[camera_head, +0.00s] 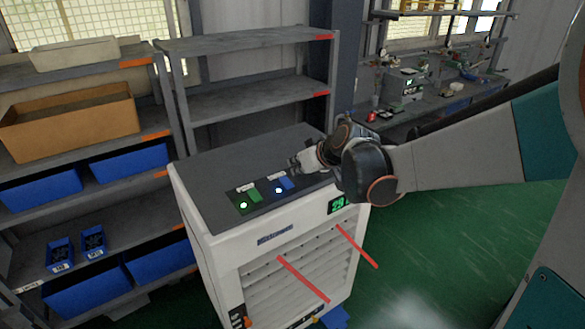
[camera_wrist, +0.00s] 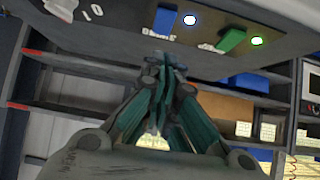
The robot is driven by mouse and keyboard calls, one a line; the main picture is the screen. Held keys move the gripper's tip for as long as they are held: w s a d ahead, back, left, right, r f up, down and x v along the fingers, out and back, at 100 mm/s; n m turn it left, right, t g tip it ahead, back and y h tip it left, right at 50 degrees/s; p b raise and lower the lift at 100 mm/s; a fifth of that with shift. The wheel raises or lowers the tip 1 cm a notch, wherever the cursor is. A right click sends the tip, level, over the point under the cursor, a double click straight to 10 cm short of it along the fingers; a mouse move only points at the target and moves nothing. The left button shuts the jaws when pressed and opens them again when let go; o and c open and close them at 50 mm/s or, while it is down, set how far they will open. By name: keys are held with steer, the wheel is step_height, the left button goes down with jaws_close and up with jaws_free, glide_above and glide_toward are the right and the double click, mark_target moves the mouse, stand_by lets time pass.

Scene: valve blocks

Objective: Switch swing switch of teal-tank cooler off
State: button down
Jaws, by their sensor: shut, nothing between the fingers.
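A white cooler (camera_head: 215,235) with a dark top panel stands in the middle of the head view. A green switch (camera_head: 255,194) and a blue switch (camera_head: 285,184) sit on the panel, each beside a glowing lamp. Their labels are too small to read. The wrist view shows the blue switch (camera_wrist: 164,20) and green switch (camera_wrist: 232,40) with both lamps lit. My gripper (camera_head: 293,163) is shut and empty, close to the panel just behind and right of the blue switch; contact cannot be told. Its fingers (camera_wrist: 160,66) show below the blue switch in the wrist view. No teal tank is clearly visible.
A green display (camera_head: 338,203) is on the cooler's upper front right. Red strips (camera_head: 303,279) stick out from the front louvres. Shelves with blue bins (camera_head: 128,162) stand left, an empty grey rack (camera_head: 245,100) behind. Green floor (camera_head: 440,250) is clear at right.

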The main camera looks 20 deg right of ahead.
steer(key=v, duration=0.6)
steer(key=shift+s+f, duration=0.15)
steer(key=shift+f, duration=0.1)
steer(key=shift+w+a+r+t, duration=0.1)
steer(key=shift+w+r+t, duration=0.1)
steer(key=shift+w, duration=0.15)
steer(key=shift+w+a+r+t, duration=0.15)
steer(key=shift+w+t, duration=0.05)
steer(key=shift+w, duration=0.2)
